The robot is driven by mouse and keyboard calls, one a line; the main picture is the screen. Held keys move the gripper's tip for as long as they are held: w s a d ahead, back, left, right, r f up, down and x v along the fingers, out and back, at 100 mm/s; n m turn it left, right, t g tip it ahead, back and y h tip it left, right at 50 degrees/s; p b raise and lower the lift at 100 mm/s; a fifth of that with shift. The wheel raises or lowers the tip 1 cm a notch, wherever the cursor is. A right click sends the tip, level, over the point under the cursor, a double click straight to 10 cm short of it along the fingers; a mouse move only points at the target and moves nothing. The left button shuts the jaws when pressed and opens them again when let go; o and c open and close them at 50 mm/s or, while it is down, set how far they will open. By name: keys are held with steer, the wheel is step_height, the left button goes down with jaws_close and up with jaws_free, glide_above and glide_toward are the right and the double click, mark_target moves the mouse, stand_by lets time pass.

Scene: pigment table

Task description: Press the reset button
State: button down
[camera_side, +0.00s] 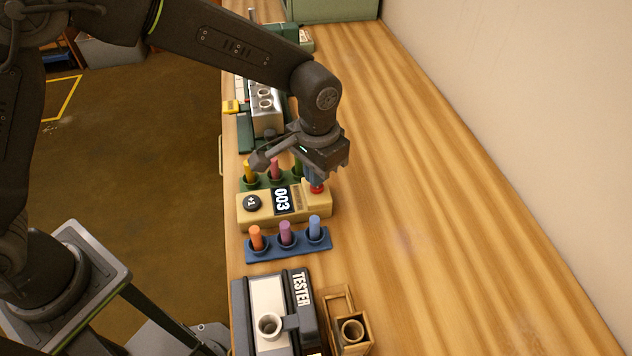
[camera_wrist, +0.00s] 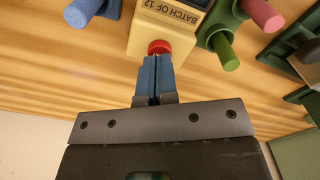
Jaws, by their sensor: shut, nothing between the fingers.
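The red reset button (camera_side: 317,188) sits at the right end of a wooden counter box (camera_side: 284,213). The box also carries a black +1 button (camera_side: 252,203) and a display (camera_side: 281,199) reading 003. In the wrist view the red button (camera_wrist: 159,47) lies just beyond the fingertips, beside a label reading BATCH OF 12. My gripper (camera_wrist: 156,60) is shut, with its blue fingers together and nothing between them. In the side view my gripper (camera_side: 315,182) is right above the button. I cannot tell whether the tips touch it or whether it is pressed down.
A blue rack (camera_side: 263,250) with orange, purple and blue sticks stands in front of the box. A green rack (camera_side: 262,184) with coloured sticks stands behind it. A tester (camera_side: 296,303) and a wooden holder (camera_side: 364,346) are nearer the camera. The table's right side is clear.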

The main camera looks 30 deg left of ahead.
steer(key=shift+f, duration=0.8)
steer(key=shift+r, duration=2.95)
steer(key=s+a+r+n+t, duration=0.1)
steer(key=s+a+r+t, duration=0.1)
steer(key=s+a+r, duration=0.5)
steer(key=s+a+r+n+t, duration=0.1)
steer(key=s+a+r+t, duration=0.1)
steer(key=s+a+r, duration=0.55)
steer(key=s+a+f+n+t, duration=0.1)
steer(key=s+a+f, duration=0.1)
steer(key=s+a, duration=0.3)
steer(key=shift+a+f+t, duration=0.2)
steer(key=shift+a+t, duration=0.1)
steer(key=shift+a, duration=0.2)
